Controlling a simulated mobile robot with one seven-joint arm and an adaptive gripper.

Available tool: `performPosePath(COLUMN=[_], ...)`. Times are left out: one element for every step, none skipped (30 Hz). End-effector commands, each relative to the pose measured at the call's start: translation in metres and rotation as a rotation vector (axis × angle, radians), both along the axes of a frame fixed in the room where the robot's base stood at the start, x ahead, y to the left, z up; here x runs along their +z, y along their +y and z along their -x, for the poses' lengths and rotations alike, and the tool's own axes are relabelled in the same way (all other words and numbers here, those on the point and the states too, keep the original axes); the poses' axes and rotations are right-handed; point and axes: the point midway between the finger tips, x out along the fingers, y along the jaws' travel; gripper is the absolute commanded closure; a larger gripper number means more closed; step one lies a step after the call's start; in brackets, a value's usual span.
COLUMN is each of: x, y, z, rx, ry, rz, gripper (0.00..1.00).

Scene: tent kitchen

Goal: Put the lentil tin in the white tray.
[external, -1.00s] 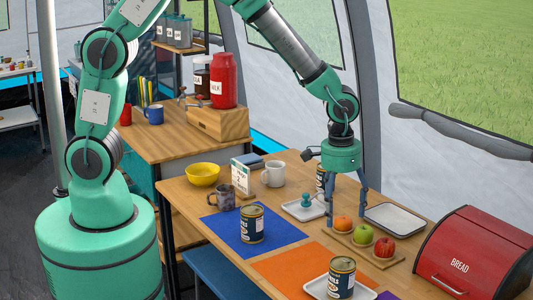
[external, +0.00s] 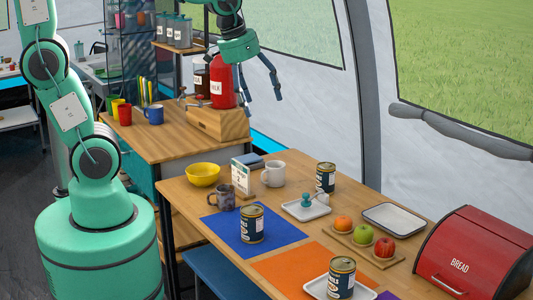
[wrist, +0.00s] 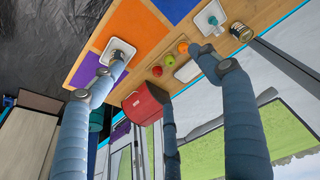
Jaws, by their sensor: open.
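Three dark-labelled tins show in the external view, and I cannot read which is lentils. One tin (external: 252,224) stands on the blue mat. Another tin (external: 341,278) stands on a white tray (external: 312,288) at the front edge. A third tin (external: 325,178) stands at the back of the table; a tin also shows at the right of the wrist view (wrist: 241,32). A small white tray (external: 292,209) holds a teal object, and a larger, empty white tray (external: 394,219) with a dark rim lies behind the fruit. My gripper (external: 263,93) is open, empty and high above the table's far side.
A fruit board (external: 352,240) with orange, green and red fruit sits beside the red bread bin (external: 476,255). A yellow bowl (external: 203,175), grey mug (external: 223,197), white mug (external: 273,174) and a small sign (external: 242,178) stand at the left. The orange mat (external: 295,267) is mostly clear.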

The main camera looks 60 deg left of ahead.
Motion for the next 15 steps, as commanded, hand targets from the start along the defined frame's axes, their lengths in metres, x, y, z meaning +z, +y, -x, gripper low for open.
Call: performPosePath(x=[0.009, 0.013, 0.018, 0.021, 0.024, 0.028, 0.031, 0.033, 0.036, 0.038, 0.039, 0.042, 0.043, 0.043, 0.044], y=[0.012, 0.017, 0.025, 0.031, 0.036, 0.043, 0.048, 0.053, 0.059, 0.063, 0.068, 0.073, 0.076, 0.079, 0.083], z=[0.011, 0.017, 0.026, 0.032, 0.038, 0.047, 0.054, 0.06, 0.07, 0.076, 0.082, 0.091, 0.096, 0.102, 0.109], rx=[0.009, 0.012, 0.018, 0.02, 0.022, 0.028, 0.031, 0.034, 0.037, 0.041, 0.044, 0.047, 0.051, 0.054, 0.057], ry=[-0.02, -0.028, -0.039, -0.047, -0.056, -0.069, -0.078, -0.086, -0.096, -0.105, -0.113, -0.124, -0.131, -0.138, -0.145], rz=[0.0, -0.001, -0.003, -0.004, -0.006, -0.008, -0.01, -0.013, -0.016, -0.018, -0.02, -0.024, -0.026, -0.029, -0.032], gripper=[0.24, 0.24, 0.24, 0.24, 0.24, 0.24, 0.24, 0.24, 0.24, 0.24, 0.24, 0.24, 0.24, 0.24, 0.24])
